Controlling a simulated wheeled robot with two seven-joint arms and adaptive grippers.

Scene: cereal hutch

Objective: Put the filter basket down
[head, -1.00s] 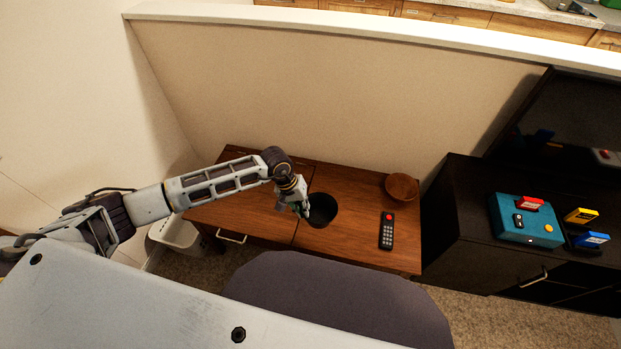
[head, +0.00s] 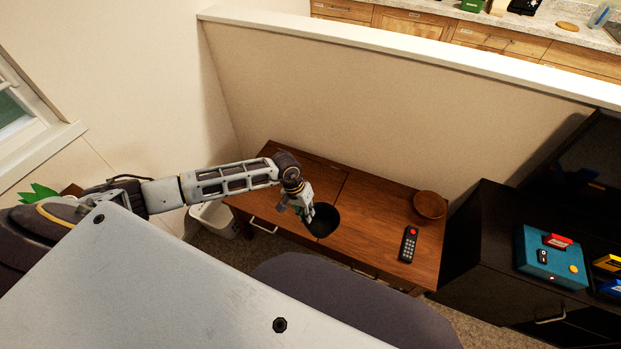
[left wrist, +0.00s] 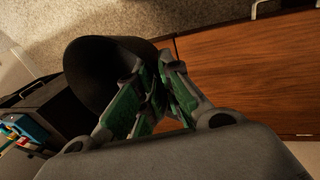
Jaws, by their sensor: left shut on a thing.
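The filter basket (head: 323,221) is a black, round, open-topped cup. My left gripper (head: 305,211) is shut on its rim, at the basket's left side in the head view. The basket shows over the front part of the brown wooden table (head: 375,225), near its front edge; I cannot tell whether it touches the top. In the left wrist view the basket (left wrist: 95,70) is at upper left, at the green-padded fingertips (left wrist: 150,80), with carpet and the table behind it. My right gripper is not in view.
A wooden bowl (head: 429,205) and a black remote (head: 408,244) are on the table's right part. Its left part is bare. A dark cabinet (head: 475,235) with a teal console (head: 550,257) stands at right. A dark rounded seat (head: 340,300) is in front; a wall (head: 400,130) is behind.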

